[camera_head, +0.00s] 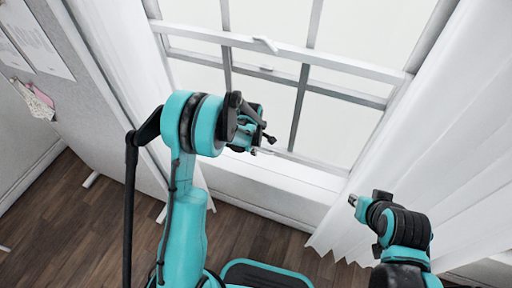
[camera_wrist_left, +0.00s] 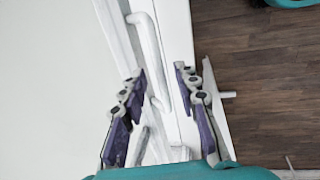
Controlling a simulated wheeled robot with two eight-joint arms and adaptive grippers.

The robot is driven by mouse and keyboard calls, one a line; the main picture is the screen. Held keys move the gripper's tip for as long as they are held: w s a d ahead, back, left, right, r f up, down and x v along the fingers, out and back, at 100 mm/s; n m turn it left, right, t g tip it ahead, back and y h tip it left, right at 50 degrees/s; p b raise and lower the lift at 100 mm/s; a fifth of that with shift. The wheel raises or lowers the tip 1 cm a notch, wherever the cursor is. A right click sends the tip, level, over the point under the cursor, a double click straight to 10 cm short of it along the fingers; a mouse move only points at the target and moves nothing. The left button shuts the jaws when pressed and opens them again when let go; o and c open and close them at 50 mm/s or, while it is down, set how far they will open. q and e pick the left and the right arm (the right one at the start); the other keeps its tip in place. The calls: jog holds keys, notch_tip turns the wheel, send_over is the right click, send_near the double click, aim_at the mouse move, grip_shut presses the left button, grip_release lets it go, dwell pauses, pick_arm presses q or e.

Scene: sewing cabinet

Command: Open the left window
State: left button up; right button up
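The window (camera_head: 280,54) has a white frame with horizontal rails and vertical bars, and fills the top middle of the head view. A small white latch (camera_head: 265,44) sits on its upper rail. My left gripper (camera_head: 262,145) is in front of the lower window, near the sill. In the left wrist view my left gripper (camera_wrist_left: 160,72) has its fingers apart, with a white bar-shaped handle (camera_wrist_left: 152,55) running between them. I cannot tell whether the fingers touch it. My right gripper (camera_head: 352,200) is low at the right, away from the window; its finger opening is unclear.
White curtains hang at the left (camera_head: 125,85) and right (camera_head: 430,140) of the window. A grey board (camera_head: 75,110) with pinned papers stands at the far left. The dark wood floor (camera_head: 260,238) is bare below the sill (camera_head: 265,190).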

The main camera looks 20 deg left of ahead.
pick_arm(q)
grip_shut()
notch_tip(320, 180, up, 13)
jog(key=p, duration=0.7)
jog(key=shift+f, duration=0.15)
grip_release()
notch_tip(320, 180, up, 12)
jog(key=s, duration=0.2)
jog(key=shift+s+a+f, duration=0.1)
